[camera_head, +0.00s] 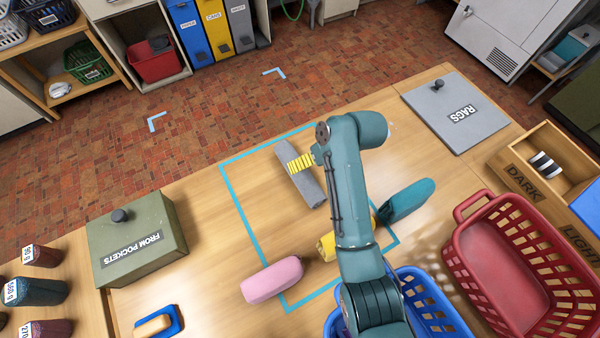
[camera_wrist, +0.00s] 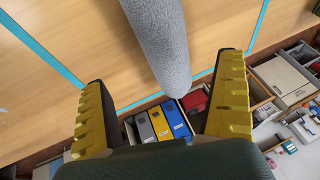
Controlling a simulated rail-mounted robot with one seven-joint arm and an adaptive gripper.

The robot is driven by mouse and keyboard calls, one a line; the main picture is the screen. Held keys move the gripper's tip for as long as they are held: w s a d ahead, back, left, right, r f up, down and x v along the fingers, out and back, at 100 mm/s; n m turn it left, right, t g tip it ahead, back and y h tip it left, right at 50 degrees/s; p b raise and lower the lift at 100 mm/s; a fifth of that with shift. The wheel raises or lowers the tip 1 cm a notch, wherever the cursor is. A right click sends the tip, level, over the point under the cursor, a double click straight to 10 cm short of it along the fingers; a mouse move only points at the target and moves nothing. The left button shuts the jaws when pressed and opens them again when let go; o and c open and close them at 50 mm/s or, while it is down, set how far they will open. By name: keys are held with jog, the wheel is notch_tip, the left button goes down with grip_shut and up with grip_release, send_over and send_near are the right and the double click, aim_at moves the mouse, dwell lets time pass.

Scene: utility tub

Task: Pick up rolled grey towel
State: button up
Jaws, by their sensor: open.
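The rolled grey towel (camera_head: 309,190) lies on the wooden table inside the blue taped outline in the head view. My gripper (camera_head: 300,163) is at the towel's upper part, its yellow ridged finger showing over the roll. In the wrist view the grey towel (camera_wrist: 160,35) comes down from the top edge, its rounded end between the two fingers. My gripper (camera_wrist: 164,72) is open there, with visible gaps on both sides of the towel. The head view hides the far finger.
A pink roll (camera_head: 272,279), a yellow roll (camera_head: 327,246) and a teal roll (camera_head: 407,200) lie nearby. A blue basket (camera_head: 440,308) and red basket (camera_head: 463,250) stand right. A green box (camera_head: 170,222) stands left; a grey RAGS lid (camera_head: 430,95) lies at the far right.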

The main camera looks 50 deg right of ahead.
jog(key=x, duration=0.2)
jog(key=b+x, duration=0.1)
jog(key=x, duration=0.4)
jog(key=shift+w+a+f, duration=0.2)
jog(key=shift+a, duration=0.15)
jog(key=shift+c, duration=0.2)
jog(key=shift+r, duration=0.1)
jog(key=c, duration=1.3)
